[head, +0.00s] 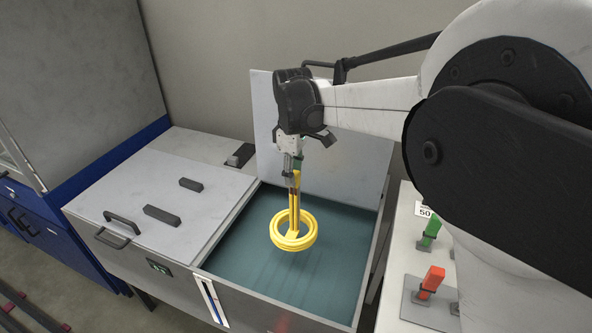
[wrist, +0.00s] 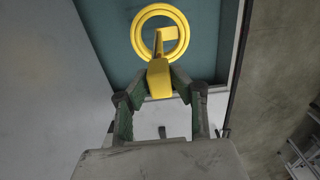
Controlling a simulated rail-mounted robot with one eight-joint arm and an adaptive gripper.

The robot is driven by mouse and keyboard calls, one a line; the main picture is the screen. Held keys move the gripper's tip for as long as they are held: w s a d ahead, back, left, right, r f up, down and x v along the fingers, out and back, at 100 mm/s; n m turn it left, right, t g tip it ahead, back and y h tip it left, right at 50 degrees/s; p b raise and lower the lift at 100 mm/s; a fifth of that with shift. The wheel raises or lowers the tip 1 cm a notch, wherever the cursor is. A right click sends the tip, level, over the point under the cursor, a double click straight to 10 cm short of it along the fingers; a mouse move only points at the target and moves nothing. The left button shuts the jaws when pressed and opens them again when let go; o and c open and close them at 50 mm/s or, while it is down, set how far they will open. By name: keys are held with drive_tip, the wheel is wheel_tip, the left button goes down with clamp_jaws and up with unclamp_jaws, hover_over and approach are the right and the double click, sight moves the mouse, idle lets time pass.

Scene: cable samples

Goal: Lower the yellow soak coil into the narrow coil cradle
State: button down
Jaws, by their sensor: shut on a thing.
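The yellow soak coil (head: 308,238) is a ring with a tall flat yellow stem, hanging below my gripper (head: 296,172). In the wrist view the coil (wrist: 137,34) shows beyond the fingers, and my gripper (wrist: 157,84) is shut on the top of its stem. The ring hangs within the open teal-floored bath (head: 240,258), apart from its walls in the picture. I cannot tell its exact height over the bath's bottom or liquid. I cannot make out the narrow coil cradle in either view.
A raised grey lid (head: 350,158) stands behind the bath. A closed lid with dark handles (head: 150,190) covers the left side. At right, a pale bench (head: 395,285) carries a green piece (head: 431,232) and a red piece (head: 432,280) in stands. A blue-trimmed cabinet is far left.

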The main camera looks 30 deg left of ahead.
sight(294, 231)
drive_tip(key=shift+f+b, duration=7.85)
drive_tip(key=shift+f, duration=4.15)
drive_tip(key=shift+f+b, duration=0.35)
drive_tip(key=shift+f, duration=0.1)
drive_tip(key=c, duration=1.6)
unclamp_jaws()
drive_tip(key=shift+o, duration=0.8)
wheel_tip(294, 231, up, 12)
drive_tip(key=shift+f, duration=0.1)
wheel_tip(294, 231, up, 8)
drive_tip(key=p, duration=0.4)
drive_tip(key=shift+p, duration=0.3)
